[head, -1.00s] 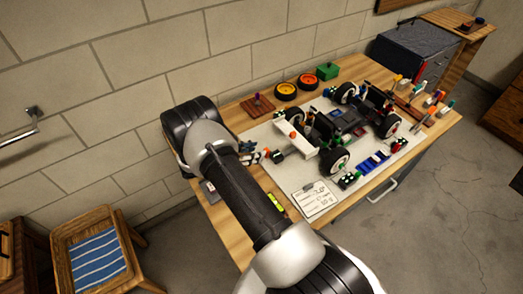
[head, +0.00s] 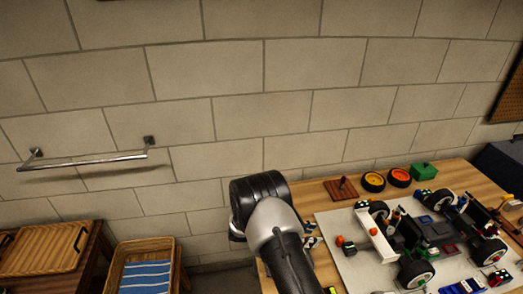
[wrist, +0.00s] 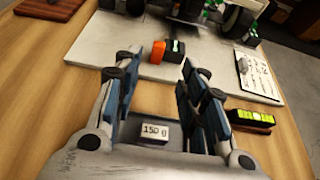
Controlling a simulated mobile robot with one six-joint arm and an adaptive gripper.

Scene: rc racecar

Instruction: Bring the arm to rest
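My gripper (wrist: 158,75) is open in the wrist view, with its two dark blue fingers well apart and nothing clearly held. It points over the wooden workbench (wrist: 60,75), toward the near edge of the grey mat (wrist: 97,58). A small grey block marked "150 g" (wrist: 155,131) shows between the fingers, near the palm in the picture; it seems to lie on the bench below. An orange-and-black part (wrist: 160,50) lies on the mat ahead of the fingertips. In the head view my arm (head: 275,230) reaches over the bench's left end and mostly hides the gripper.
The racecar (head: 425,240) stands on the mat, with loose wheels (head: 373,182) behind it. A level (wrist: 246,118) and a note clipboard (wrist: 258,75) lie right of the gripper. A wall rail (head: 90,160) and a basket (head: 145,262) are at left.

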